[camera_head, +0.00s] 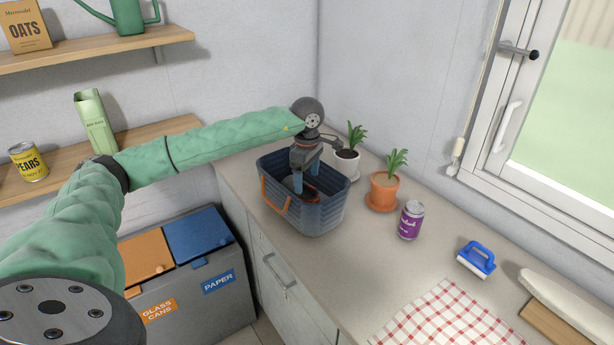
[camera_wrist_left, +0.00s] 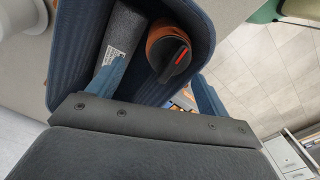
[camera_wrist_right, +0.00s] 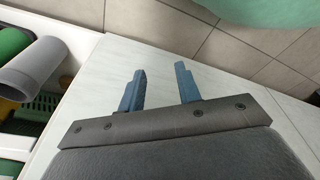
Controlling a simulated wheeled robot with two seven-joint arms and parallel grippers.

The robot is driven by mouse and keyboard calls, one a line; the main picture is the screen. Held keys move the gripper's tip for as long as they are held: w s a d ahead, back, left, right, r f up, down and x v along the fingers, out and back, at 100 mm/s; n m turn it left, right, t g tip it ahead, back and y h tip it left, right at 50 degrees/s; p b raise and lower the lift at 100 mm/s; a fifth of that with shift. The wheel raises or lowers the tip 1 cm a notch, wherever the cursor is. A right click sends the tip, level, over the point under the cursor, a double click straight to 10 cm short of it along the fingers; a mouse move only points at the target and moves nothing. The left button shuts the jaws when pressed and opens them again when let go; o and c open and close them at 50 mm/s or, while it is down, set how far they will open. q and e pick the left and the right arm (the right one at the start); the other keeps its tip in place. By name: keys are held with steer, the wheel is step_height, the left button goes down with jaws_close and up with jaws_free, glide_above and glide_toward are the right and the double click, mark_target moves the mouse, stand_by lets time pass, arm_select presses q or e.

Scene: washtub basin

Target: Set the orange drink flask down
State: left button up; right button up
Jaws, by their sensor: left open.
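The orange drink flask (camera_wrist_left: 160,36), with a dark cap bearing a red mark, is inside the blue basket (camera_head: 318,215). In the head view only a small dark and reddish part shows behind my left gripper (camera_head: 303,185), so the flask is mostly hidden there. My left gripper reaches down into the basket from above. Its two blue fingers (camera_wrist_left: 160,92) are spread apart, and the flask's capped end shows between and beyond them. I cannot tell whether a finger touches it. My right gripper (camera_wrist_right: 160,76) is open and empty, seen only in the right wrist view.
A grey cylinder with a label (camera_wrist_left: 122,35) lies beside the flask. Sorting bins (camera_head: 185,285) stand left.

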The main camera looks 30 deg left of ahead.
arm_select(q)
steer(key=shift+r+p, duration=0.35)
steer(key=shift+r, duration=0.55)
step_height(320, 180, up, 11)
steer(key=p, duration=0.2)
arm_select(e)
steer(key=s+d+f, duration=0.2)
steer(key=s+f, duration=0.1)
steer(key=s, duration=0.2)
steer(key=shift+s+f, duration=0.3)
arm_select(q)
steer(key=shift+f, duration=0.15)
arm_select(e)
steer(key=shift+w, duration=0.1)
